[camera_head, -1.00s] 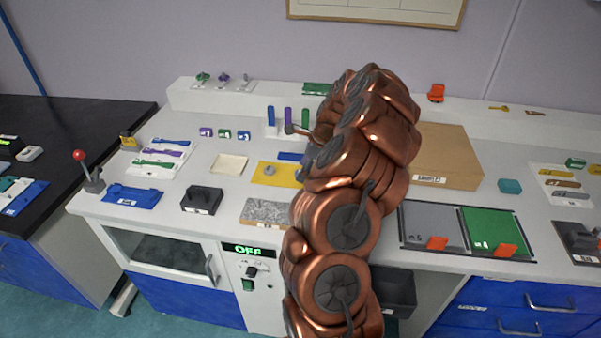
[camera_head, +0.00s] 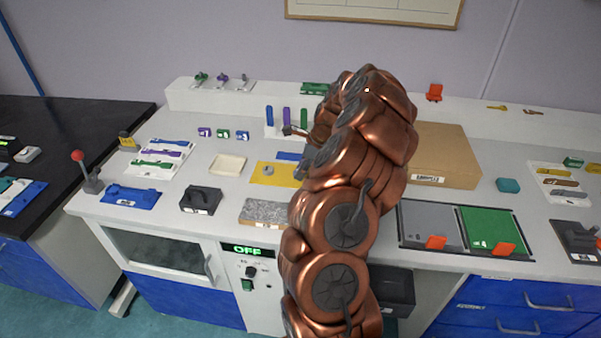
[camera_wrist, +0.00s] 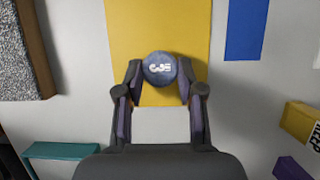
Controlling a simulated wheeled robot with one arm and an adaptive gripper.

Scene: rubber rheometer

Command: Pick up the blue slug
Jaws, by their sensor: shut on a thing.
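My gripper (camera_wrist: 160,88) is shut on a round, slate-blue piece with a pale mark on its top, which I take to be the blue slug (camera_wrist: 160,69). In the wrist view the fingers press on it from left and right. The slug shows over the yellow mat (camera_wrist: 120,30); I cannot tell whether it touches the mat or is raised. The mat (camera_head: 262,180) is partly visible left of my arm there.
A grey round piece (camera_head: 268,170) lies on the mat's left part. A speckled slab (camera_head: 262,212) lies in front. A blue flat piece (camera_head: 288,156) lies behind. Upright blue (camera_head: 269,115), purple (camera_head: 287,116) and green (camera_head: 304,116) pieces stand farther back. A cardboard box (camera_head: 450,150) stands right of my arm.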

